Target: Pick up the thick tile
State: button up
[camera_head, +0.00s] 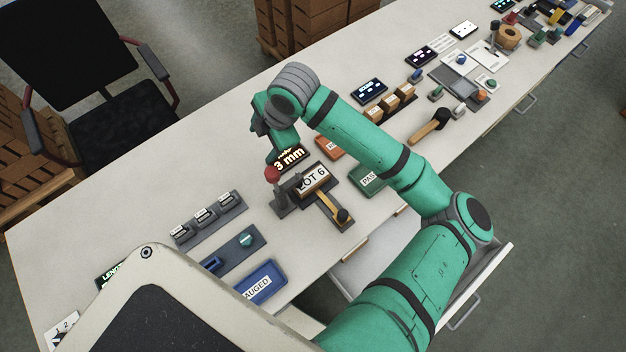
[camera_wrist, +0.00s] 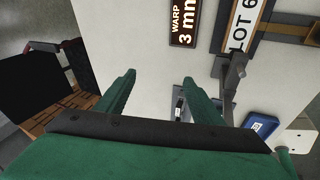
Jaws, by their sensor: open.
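My gripper (camera_head: 276,148) is above the table, just beyond the station with the LOT 6 label (camera_head: 313,178). I cannot tell which thing is the thick tile; nothing in view is marked so. Several dark labelled pieces stand in a grey rack (camera_head: 213,226) to the left of the station. The LOT 6 label (camera_wrist: 244,25) also shows at the top of the wrist view.
A red-topped lever post (camera_head: 274,180) stands beside the station. A blue tray (camera_head: 258,284) and a green PASS tray (camera_head: 368,180) lie nearby. A drawer (camera_head: 375,268) is open below the front edge.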

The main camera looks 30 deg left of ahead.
jog(key=w+d+f+n+h, duration=0.1)
jog(key=d+f+h, duration=0.1)
jog(key=d, duration=0.4)
jog(key=w+d+f+h, duration=0.1)
jog(key=d+h, duration=0.2)
jog(key=d, duration=0.2)
send_over(309, 181)
jog(key=f, duration=0.4)
jog(key=shift+a+f, duration=0.3)
jog(key=shift+f, duration=0.1)
jog(key=shift+d+f, duration=0.15)
jog(key=shift+f, duration=1.35)
jog(key=shift+d+f, duration=0.15)
jog(key=shift+f, duration=1.35)
jog(key=c, duration=1.2)
